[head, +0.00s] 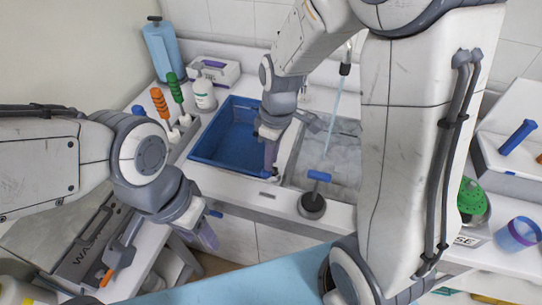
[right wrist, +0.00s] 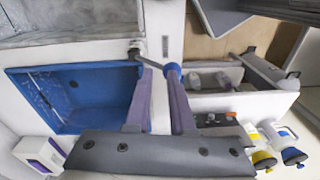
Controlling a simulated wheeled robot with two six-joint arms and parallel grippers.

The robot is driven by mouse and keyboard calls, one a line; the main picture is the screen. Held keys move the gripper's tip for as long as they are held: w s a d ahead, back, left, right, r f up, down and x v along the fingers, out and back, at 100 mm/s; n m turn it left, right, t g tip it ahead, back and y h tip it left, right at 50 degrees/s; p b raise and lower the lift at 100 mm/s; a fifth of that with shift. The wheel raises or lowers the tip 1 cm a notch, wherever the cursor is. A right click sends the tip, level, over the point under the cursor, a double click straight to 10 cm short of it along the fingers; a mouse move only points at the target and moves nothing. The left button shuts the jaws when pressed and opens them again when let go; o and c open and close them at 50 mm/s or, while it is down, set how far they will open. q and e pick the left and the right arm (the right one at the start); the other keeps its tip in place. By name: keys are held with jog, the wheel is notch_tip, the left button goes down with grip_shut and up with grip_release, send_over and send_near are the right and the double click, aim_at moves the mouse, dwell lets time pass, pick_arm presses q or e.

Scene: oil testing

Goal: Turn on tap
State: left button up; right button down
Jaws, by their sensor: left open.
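A tap handle (head: 319,175) with a blue grip stands on a round dark base on the front counter, beside the grey sink (head: 345,172). A dark spout (head: 345,68) hangs over the sink, with a thin pale blue streak below it that looks like water. My right gripper (head: 274,160) is over the right side of the blue tub, left of the handle in the head view. In the right wrist view its purple fingers (right wrist: 160,85) are apart, and the blue grip (right wrist: 172,72) shows by the right fingertip; contact cannot be told. My left gripper (head: 205,238) is open, low at the left, before the counter.
The blue tub (head: 205,150) is set left of the sink. Behind and left of it are a white bottle (head: 203,92), a white box (head: 214,68), a blue canister (head: 162,48) and orange and green-handled tools. A green object (head: 471,196) and a blue cup (head: 518,234) stand right.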

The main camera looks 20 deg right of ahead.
jog(key=shift+w+d, duration=0.1)
jog(key=shift+w, duration=0.1)
notch_tip(320, 180, up, 12)
jog(key=s+p, duration=0.2)
jog(key=shift+s, duration=0.4)
dwell(0.3)
jog(key=s+a+f+m, duration=0.1)
jog(key=s+a+f, duration=0.1)
jog(key=s+a, duration=0.2)
jog(key=s+a+f+m, duration=0.1)
jog(key=s+a, duration=0.3)
jog(key=s, duration=0.6)
jog(key=shift+s+f+m, duration=0.3)
jog(key=shift+f+m, duration=0.1)
jog(key=shift+f, duration=0.1)
jog(key=shift+d, duration=0.1)
